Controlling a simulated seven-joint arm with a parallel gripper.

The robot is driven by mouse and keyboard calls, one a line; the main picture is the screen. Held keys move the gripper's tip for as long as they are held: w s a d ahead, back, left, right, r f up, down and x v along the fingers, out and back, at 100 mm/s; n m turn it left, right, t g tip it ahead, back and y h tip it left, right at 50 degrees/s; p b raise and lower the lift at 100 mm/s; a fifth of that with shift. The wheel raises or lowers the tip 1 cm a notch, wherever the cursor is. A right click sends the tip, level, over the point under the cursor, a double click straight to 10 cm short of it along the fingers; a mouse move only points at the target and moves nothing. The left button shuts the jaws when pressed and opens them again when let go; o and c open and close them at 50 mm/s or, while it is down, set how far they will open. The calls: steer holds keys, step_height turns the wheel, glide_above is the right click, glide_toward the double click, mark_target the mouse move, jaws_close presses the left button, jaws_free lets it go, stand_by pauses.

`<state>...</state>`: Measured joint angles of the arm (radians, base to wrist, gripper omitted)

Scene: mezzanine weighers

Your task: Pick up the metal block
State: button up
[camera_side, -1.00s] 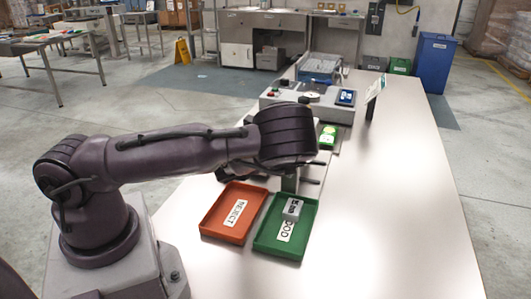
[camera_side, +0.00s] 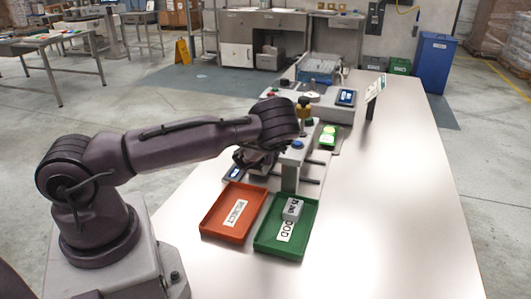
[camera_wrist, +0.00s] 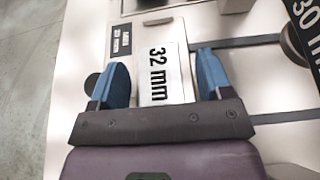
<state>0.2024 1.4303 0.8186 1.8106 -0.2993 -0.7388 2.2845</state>
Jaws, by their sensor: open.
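A light block with "32 mm" on its top (camera_wrist: 160,75) lies between the fingers of my gripper in the wrist view. My gripper (camera_wrist: 162,80) is open, with one blue finger on each side of this block and a gap visible at each side. In the side view my gripper (camera_side: 255,160) is down by the measuring station, left of its grey post, and the block there is hidden. Another small grey metal block (camera_side: 293,209) with dark marks sits in the green tray (camera_side: 265,246).
The orange REJECT tray (camera_side: 214,231) is beside the green one. The grey post (camera_side: 290,176) with a blue button stands close to my gripper. A weighing machine (camera_side: 330,112) is behind. The table's right side (camera_side: 400,200) is clear.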

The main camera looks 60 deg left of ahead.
steer(key=shift+w+a+f, duration=0.15)
steer(key=shift+w+a, duration=0.1)
steer(key=shift+a, duration=0.05)
steer(key=shift+c, duration=0.2)
steer(key=c, duration=1.1)
steer(key=shift+c, duration=0.3)
